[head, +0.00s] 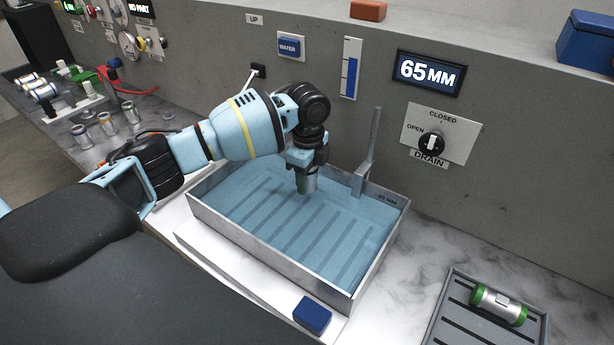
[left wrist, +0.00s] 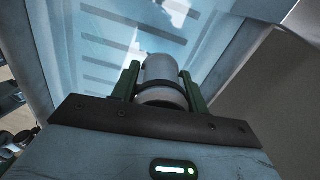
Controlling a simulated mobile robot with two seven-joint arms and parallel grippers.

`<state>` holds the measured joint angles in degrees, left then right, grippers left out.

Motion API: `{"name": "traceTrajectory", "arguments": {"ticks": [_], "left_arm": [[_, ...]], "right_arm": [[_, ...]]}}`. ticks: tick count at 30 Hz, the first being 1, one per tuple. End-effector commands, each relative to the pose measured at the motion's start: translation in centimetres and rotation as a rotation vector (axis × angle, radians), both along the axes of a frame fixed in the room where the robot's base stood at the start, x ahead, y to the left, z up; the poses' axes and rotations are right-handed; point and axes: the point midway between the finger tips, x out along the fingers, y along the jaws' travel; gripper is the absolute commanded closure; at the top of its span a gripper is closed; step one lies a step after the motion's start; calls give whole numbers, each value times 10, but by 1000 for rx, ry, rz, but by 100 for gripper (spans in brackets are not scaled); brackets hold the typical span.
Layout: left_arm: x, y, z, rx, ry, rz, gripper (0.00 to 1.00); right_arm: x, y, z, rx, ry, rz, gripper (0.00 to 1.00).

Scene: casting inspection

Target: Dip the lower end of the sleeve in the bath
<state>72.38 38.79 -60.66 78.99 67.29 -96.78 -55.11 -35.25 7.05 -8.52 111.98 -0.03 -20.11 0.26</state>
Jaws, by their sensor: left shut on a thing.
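My left gripper (head: 306,176) reaches down over the bath (head: 376,257), a metal-walled tank of blue water with dark slats on its floor. It is shut on a silver sleeve (head: 312,184), which points downward. In the left wrist view the sleeve (left wrist: 160,72) sits between the two green fingers (left wrist: 160,88), with the water beyond it. I cannot tell whether the sleeve's lower end touches the water. My right gripper is not in view.
A metal upright (head: 374,145) stands at the bath's back wall. A display (head: 430,72) reads 65 MM above the drain knob (head: 431,144). A blue block (head: 312,315) lies in front. A tray (head: 450,305) at right holds a green-ended sleeve (head: 498,304). Several sleeves stand at left.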

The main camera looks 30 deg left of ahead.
Motion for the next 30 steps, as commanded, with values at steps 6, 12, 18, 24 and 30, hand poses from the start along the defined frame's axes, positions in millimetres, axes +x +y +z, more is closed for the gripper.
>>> {"name": "traceTrajectory", "arguments": {"ticks": [6, 12, 18, 24, 30], "left_arm": [[0, 0, 0, -1, -1, 0, 91], [0, 0, -7, 0, 1, 0, 91], [0, 0, -19, 0, 3, 1, 91], [0, 0, -33, 0, 2, 1, 91], [0, 0, -47, 0, 4, 2, 91]], "right_arm": [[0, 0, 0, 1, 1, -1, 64], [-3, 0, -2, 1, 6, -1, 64], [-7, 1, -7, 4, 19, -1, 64], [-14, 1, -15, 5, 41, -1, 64], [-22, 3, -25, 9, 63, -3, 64]]}}
